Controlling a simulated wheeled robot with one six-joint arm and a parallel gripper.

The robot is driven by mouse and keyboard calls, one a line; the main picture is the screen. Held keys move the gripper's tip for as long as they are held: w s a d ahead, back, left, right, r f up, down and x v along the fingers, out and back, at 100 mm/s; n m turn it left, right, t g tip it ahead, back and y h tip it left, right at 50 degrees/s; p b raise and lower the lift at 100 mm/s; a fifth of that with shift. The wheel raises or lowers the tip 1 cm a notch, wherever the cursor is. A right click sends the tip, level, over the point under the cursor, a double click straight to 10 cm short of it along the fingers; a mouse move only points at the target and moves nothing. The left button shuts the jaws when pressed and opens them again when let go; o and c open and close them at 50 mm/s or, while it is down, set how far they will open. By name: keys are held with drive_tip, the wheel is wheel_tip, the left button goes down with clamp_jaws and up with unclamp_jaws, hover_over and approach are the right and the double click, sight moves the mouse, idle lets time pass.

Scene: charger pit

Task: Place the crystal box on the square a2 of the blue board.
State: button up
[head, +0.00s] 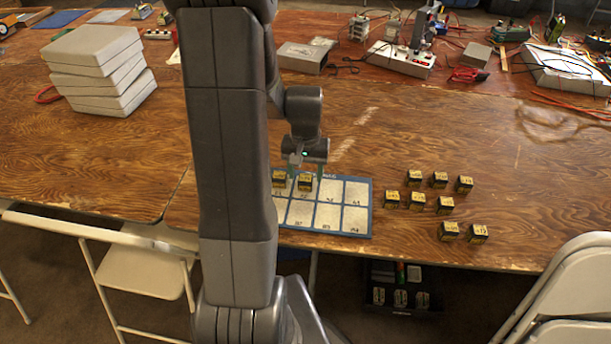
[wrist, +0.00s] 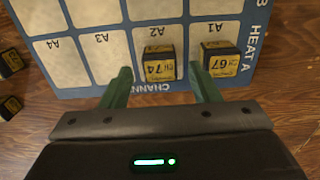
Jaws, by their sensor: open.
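The blue board (head: 371,208) lies on the wooden table, with pale labelled squares; its blue border also shows in the wrist view (wrist: 75,92). A black and yellow crystal box marked 74 (wrist: 160,67) stands upright on square A2, beside the A2 label; it shows in the head view (head: 305,182). A second box marked 67 (wrist: 219,62) stands on A1, also in the head view (head: 279,179). My gripper (wrist: 160,72) is open, with one green finger on each side of box 74 and visible gaps to it. My arm hides the board's left part in the head view.
Several more crystal boxes (head: 445,205) stand on the table right of the board. A stack of pale cases (head: 100,65) is at the far left. Electronics and cables (head: 400,60) line the back. Folding chairs (head: 140,268) stand at the front edge. A dark bin (head: 400,305) sits below.

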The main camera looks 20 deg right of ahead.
sight(306, 178)
wheel_tip(306, 178, up, 10)
drive_tip(key=shift+f+p, duration=0.15)
drive_tip(key=shift+p, duration=0.2)
